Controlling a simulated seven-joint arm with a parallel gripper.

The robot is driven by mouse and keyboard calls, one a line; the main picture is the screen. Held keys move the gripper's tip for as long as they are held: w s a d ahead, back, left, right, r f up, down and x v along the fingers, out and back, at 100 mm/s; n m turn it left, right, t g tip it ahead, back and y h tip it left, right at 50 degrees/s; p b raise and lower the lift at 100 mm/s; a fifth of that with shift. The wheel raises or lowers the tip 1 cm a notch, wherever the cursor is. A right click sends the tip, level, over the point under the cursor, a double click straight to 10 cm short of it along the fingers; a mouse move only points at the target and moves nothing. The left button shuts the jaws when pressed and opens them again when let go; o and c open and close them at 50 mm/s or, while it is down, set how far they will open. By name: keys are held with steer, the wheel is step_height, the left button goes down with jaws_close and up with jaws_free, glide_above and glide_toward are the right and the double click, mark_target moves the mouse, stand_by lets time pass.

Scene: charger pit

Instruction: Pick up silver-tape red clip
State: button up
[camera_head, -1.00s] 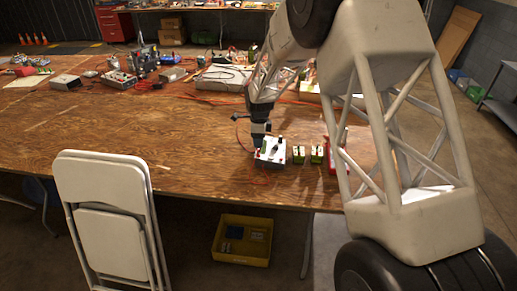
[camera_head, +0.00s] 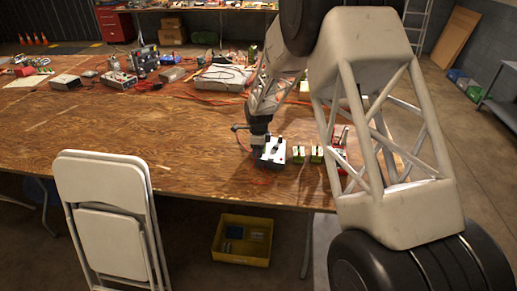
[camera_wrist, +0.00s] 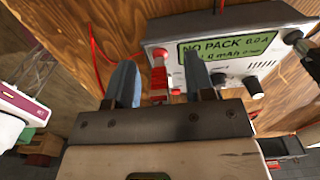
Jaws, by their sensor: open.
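A red clip (camera_wrist: 158,77) with a paler band near its top shows in the wrist view, against the left side of a grey charger box (camera_wrist: 222,80). My gripper (camera_wrist: 158,62) is open, with one blue-grey finger on each side of the clip as seen from the wrist. I cannot tell whether either finger touches it. The charger's green display reads "NO PACK". In the head view my gripper (camera_head: 258,148) is low at the left side of the charger (camera_head: 273,152), and the clip cannot be made out.
A black clip or plug (camera_wrist: 308,58) is at the charger's right end in the wrist view. A red cable (camera_wrist: 97,50) lies left of my fingers. Two green-and-black blocks (camera_head: 307,154) stand right of the charger. The wooden table (camera_head: 150,135) is clear to the left.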

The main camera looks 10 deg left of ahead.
steer(key=shift+c, duration=0.3)
steer(key=c, duration=0.8)
steer(key=shift+o, duration=0.2)
steer(key=shift+r, duration=0.15)
steer(key=shift+r, duration=0.8)
steer(key=shift+s+r, duration=0.2)
steer(key=shift+r, duration=0.7)
steer(key=s+d, duration=0.2)
steer(key=s, duration=0.5)
steer(key=s+d+r, duration=0.1)
steer(key=s+d, duration=0.2)
steer(key=s, duration=0.4)
steer(key=shift+s+d+r, duration=0.15)
steer(key=shift+s+d, duration=0.1)
steer(key=shift+s, duration=0.05)
